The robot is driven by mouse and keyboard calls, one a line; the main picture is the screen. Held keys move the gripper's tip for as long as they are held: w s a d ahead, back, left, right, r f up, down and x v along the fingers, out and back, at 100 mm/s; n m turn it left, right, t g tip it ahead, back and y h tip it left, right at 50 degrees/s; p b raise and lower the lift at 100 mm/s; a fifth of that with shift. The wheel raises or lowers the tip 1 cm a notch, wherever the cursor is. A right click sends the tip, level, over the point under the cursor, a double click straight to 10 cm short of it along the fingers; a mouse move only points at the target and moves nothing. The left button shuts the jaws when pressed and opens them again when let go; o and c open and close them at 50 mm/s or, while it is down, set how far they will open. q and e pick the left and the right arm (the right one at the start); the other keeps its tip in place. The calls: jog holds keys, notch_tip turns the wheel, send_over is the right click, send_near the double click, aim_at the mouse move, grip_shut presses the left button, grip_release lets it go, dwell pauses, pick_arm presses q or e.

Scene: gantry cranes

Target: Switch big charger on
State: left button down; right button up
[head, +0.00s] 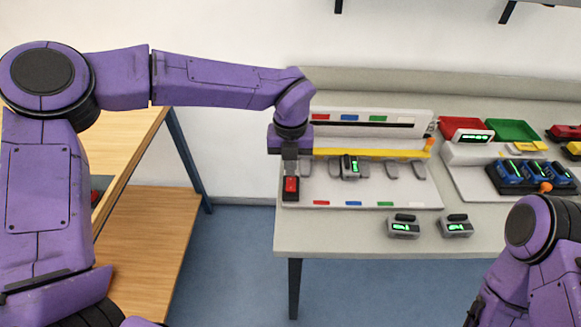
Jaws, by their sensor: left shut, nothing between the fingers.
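The big charger (330,195) is a long pale grey unit on the table, with a raised back panel, a yellow bar, and small coloured labels along its back and front. A red switch on a black base (291,187) sits at its left front corner. My left gripper (291,174) is shut, pointing down right at the red switch; whether it touches the switch I cannot tell. A grey battery pack with a green display (349,167) sits in one of the charger's bays. My right arm is at the lower right, its gripper out of the picture.
Two grey packs with green displays (404,227) (456,226) lie on the table in front of the charger. A smaller charger (515,178) with blue packs stands right, near red (467,127) and green (512,131) bins. A wooden shelf (150,235) stands left.

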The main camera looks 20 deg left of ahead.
aim_at(291, 184)
pick_arm(q)
notch_tip(291, 184, down, 2)
dwell(0.4)
jog(key=shift+f, duration=0.25)
jog(key=shift+s, duration=0.1)
